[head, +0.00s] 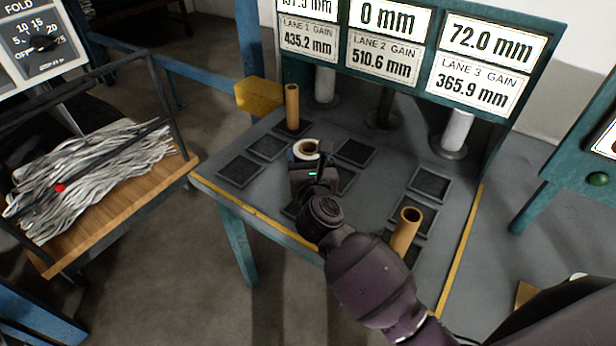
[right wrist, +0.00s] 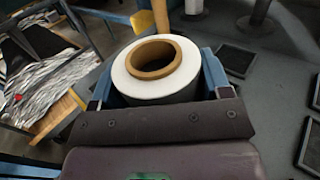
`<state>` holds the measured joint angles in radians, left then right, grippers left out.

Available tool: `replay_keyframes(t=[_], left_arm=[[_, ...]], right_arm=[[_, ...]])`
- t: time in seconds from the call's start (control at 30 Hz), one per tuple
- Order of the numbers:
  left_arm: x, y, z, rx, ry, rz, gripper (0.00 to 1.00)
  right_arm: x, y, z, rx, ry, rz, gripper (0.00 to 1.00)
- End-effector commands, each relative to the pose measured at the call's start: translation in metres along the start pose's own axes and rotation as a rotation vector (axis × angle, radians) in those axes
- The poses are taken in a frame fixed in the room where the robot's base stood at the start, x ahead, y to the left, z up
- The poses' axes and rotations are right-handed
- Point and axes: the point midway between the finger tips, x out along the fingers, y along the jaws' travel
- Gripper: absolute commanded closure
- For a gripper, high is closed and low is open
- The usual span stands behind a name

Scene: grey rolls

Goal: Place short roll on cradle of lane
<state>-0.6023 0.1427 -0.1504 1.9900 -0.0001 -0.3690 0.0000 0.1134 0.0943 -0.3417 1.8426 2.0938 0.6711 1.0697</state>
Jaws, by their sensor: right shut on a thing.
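A short white roll with a brown core (right wrist: 150,75) is held between the blue fingers of my right gripper (right wrist: 155,85). In the head view the roll (head: 306,149) shows at the tip of the right gripper (head: 312,165), over the middle of the grey table (head: 215,175). Whether it touches the table I cannot tell. Dark square pads, which may be the cradles, lie on the table: one (head: 355,152) is just right of the roll, another (head: 267,147) to its left. Signs for lane 1, lane 2 (head: 383,50) and lane 3 hang behind. My left gripper is out of view.
A brown tube (head: 292,107) stands on the table at the back left. Another brown tube (head: 405,230) stands at the front right, close to my right arm. Grey-white posts (head: 457,132) rise at the back. A wooden cart (head: 110,195) with shredded strips stands left.

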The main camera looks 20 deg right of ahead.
Motion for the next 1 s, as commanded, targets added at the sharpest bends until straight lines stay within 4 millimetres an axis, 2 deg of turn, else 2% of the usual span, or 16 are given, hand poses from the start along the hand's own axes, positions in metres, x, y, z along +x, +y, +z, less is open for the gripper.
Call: replay_keyframes(t=[0.17,0.47,0.77,0.97,1.0], left_arm=[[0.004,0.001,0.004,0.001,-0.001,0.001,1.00],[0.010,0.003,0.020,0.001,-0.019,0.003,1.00],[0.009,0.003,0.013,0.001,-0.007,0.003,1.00],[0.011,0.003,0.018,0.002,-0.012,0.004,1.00],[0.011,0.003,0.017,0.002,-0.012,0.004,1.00]], right_arm=[[0.000,0.000,-0.012,0.000,-0.001,0.000,0.61],[0.000,0.000,-0.050,-0.001,0.001,0.000,0.61],[0.000,0.000,-0.051,0.001,-0.003,0.001,0.61],[0.000,0.000,-0.056,0.001,-0.001,0.000,0.61],[0.000,0.000,-0.056,0.001,-0.001,0.000,0.26]])
